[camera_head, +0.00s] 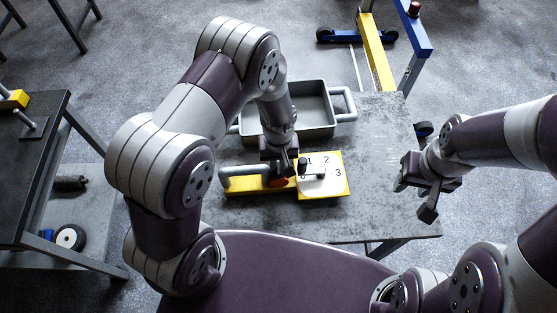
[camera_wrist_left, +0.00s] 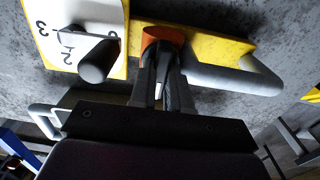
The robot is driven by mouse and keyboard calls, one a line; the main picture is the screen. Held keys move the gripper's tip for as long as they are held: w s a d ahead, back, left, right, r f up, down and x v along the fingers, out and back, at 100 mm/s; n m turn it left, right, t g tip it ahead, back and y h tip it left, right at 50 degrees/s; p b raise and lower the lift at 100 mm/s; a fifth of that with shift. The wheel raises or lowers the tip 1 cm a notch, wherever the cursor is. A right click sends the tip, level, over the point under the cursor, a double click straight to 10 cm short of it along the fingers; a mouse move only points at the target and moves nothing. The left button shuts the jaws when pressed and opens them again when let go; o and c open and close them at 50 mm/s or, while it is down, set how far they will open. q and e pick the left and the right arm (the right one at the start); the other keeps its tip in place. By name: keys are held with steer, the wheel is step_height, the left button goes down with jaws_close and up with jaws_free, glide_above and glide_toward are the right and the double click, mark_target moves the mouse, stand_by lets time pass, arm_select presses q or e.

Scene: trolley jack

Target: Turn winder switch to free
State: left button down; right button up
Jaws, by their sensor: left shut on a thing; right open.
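The winder unit (camera_head: 235,188) lies on the grey table, with a yellow body and a grey bar handle at its left end. A white dial plate (camera_head: 325,187) with printed numbers and a dark knob sits on its right part. The orange switch (camera_head: 279,182) is between handle and dial. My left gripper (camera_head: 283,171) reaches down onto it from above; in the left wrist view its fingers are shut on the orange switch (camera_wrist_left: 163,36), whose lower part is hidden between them. No marking for free is readable. My right gripper (camera_head: 415,192) is open and empty, over the table's right edge.
A grey metal tray (camera_head: 318,130) stands behind the winder, partly hidden by my left arm. The grey table (camera_head: 385,145) is clear to the right of the dial. A blue and yellow frame (camera_head: 378,50) stands behind. A dark side table (camera_head: 38,160) is at left.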

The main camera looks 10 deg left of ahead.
mark_target(279, 163)
arm_select(q)
steer(key=shift+w, duration=0.1)
steer(key=shift+r+m, duration=0.1)
steer(key=shift+m, duration=0.8)
stand_by(1.1)
steer(key=c, duration=1.4)
jaws_free()
steer(key=shift+o, duration=0.2)
step_height(279, 163, up, 13)
steer(key=b, duration=0.2)
